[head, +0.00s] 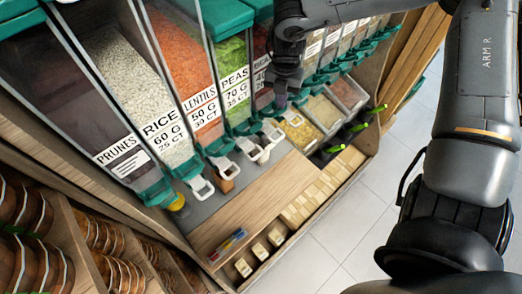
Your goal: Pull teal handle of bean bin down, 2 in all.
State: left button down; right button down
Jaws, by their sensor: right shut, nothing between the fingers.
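The bean bin (262,61) stands in the row of clear bins with teal lids and handles, just right of the peas bin. Its label is partly hidden by my right arm. A teal handle (270,112) shows at its bottom front. My right gripper (281,103) is shut and empty, pointing down just at or above this handle. I cannot tell whether it touches it. My left gripper is not in view.
Prunes, rice, lentils and peas bins stand to the left, the peas bin (233,75) nearest. More bins continue to the right behind my arm. Open trays (300,130) lie below right. Jars (25,215) fill shelves at lower left.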

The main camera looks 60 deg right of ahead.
jog(key=shift+r, duration=0.15)
dwell(0.3)
jog(key=s+r+p, duration=0.3)
jog(key=r+p, duration=0.2)
jog(key=shift+s+a, duration=0.4)
jog(key=shift+a, duration=0.05)
dwell(0.3)
